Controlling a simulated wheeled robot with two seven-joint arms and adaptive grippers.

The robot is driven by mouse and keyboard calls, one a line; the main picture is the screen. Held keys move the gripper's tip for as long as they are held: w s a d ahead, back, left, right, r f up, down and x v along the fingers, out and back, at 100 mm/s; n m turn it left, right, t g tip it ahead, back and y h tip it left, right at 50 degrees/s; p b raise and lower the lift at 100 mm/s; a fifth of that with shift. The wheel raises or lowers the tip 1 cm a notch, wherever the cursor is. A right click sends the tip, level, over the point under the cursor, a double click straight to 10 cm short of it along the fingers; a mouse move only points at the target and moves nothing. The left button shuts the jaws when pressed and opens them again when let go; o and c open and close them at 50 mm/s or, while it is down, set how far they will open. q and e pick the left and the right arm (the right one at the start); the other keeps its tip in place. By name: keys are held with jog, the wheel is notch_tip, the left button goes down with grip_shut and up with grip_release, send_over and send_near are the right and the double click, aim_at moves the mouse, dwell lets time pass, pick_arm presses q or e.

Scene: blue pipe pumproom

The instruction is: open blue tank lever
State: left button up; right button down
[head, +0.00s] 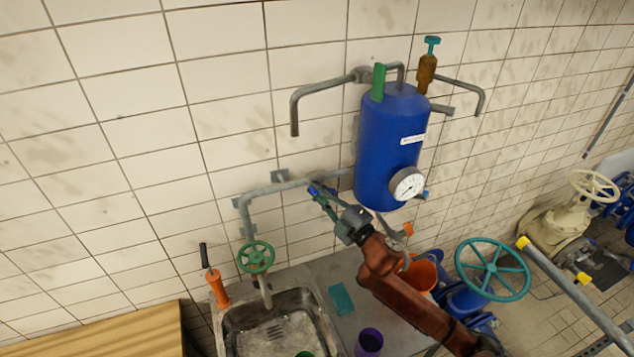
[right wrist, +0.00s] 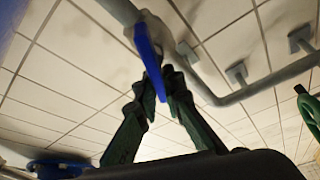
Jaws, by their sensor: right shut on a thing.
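The blue tank (head: 385,150) hangs on the tiled wall, with a white round gauge on its lower front. A blue lever (head: 314,190) shows small beside the grey pipe to the left of the tank's lower end. In the right wrist view the blue lever (right wrist: 150,52) is a flat blue bar on the grey pipe. My right gripper (head: 327,201) reaches it from below right. In the wrist view its green fingers (right wrist: 163,85) are closed on the lever's lower end, which they partly hide. My left gripper is in neither view.
Below are a metal sink (head: 275,325), a green handwheel (head: 256,256), an orange-handled tool (head: 217,288), a teal sponge (head: 341,298) and a purple cup (head: 369,343). An orange bucket (head: 421,273) and teal handwheel (head: 492,268) stand right. Grey pipe (head: 270,190) runs along the wall.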

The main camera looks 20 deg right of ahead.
jog(key=n+g+p, duration=0.1)
jog(key=n+p, duration=0.2)
jog(key=shift+a+f, duration=0.1)
jog(key=shift+f+n+g+p, duration=0.3)
jog(key=shift+n+g+p, duration=0.2)
jog(key=shift+n+p, duration=0.5)
jog(key=shift+f, duration=0.1)
jog(key=c, duration=2.1)
grip_release()
jog(key=shift+o, duration=0.3)
jog(key=shift+s, duration=0.1)
jog(key=v, duration=1.1)
jog(key=shift+s, duration=0.35)
